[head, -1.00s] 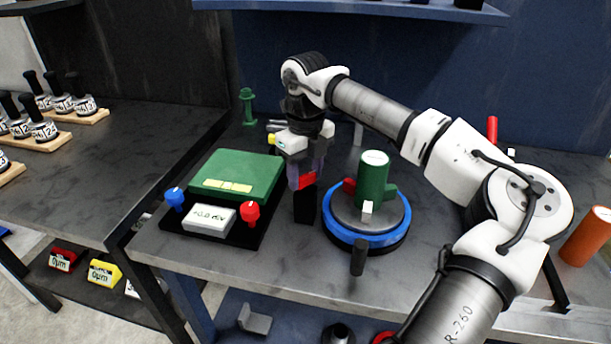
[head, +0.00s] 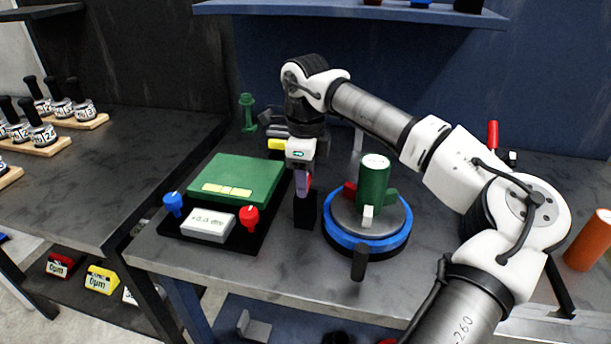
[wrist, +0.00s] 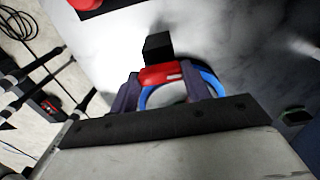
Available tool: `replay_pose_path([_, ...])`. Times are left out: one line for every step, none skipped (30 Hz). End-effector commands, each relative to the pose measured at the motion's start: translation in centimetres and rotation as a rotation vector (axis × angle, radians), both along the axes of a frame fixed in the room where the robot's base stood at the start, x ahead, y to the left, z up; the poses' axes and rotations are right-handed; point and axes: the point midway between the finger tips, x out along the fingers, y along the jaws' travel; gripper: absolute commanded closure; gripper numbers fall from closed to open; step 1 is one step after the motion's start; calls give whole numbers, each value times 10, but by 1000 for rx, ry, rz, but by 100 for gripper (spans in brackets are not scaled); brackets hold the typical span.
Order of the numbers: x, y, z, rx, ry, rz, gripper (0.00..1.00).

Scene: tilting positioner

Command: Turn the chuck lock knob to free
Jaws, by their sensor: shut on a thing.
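The chuck lock knob is a red bar with a white mark in the wrist view (wrist: 163,75). It sits on top of a black post (head: 305,211), just left of the round positioner. My gripper (head: 303,188) points down over the post, with its two purple-grey fingers on either side of the knob, shut on it. In the head view a finger hides most of the knob. The positioner has a blue ring (head: 366,243) and a grey disc carrying a green cylinder (head: 373,184) with red, green and white jaws around it.
Left of the post, a black base carries a green box (head: 236,177), a white display (head: 208,224), a blue knob (head: 174,203) and a red knob (head: 249,217). A black handle (head: 358,262) sticks out at the positioner's front. An orange cylinder (head: 588,240) stands far right.

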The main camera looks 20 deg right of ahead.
Motion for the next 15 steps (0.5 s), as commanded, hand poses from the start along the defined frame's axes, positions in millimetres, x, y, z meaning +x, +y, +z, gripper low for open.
replay_pose_path([1, 0, 1, 1, -3, 5, 76])
replay_pose_path([1, 0, 1, 1, -3, 8, 76])
replay_pose_path([1, 0, 1, 1, -3, 10, 76])
replay_pose_path([1, 0, 1, 1, -3, 11, 76])
replay_pose_path([1, 0, 1, 1, -3, 12, 76])
replay_pose_path([1, 0, 1, 1, -4, 13, 76])
replay_pose_path([1, 0, 1, 1, -4, 13, 76])
replay_pose_path([1, 0, 1, 1, -4, 13, 76])
replay_pose_path([1, 0, 1, 1, -4, 13, 76])
replay_pose_path([1, 0, 1, 1, -4, 13, 76])
replay_pose_path([1, 0, 1, 1, -4, 13, 76])
replay_pose_path([1, 0, 1, 1, -4, 13, 76])
replay_pose_path([1, 0, 1, 1, -4, 13, 76])
replay_pose_path([1, 0, 1, 1, -4, 13, 76])
replay_pose_path([1, 0, 1, 1, -4, 13, 48])
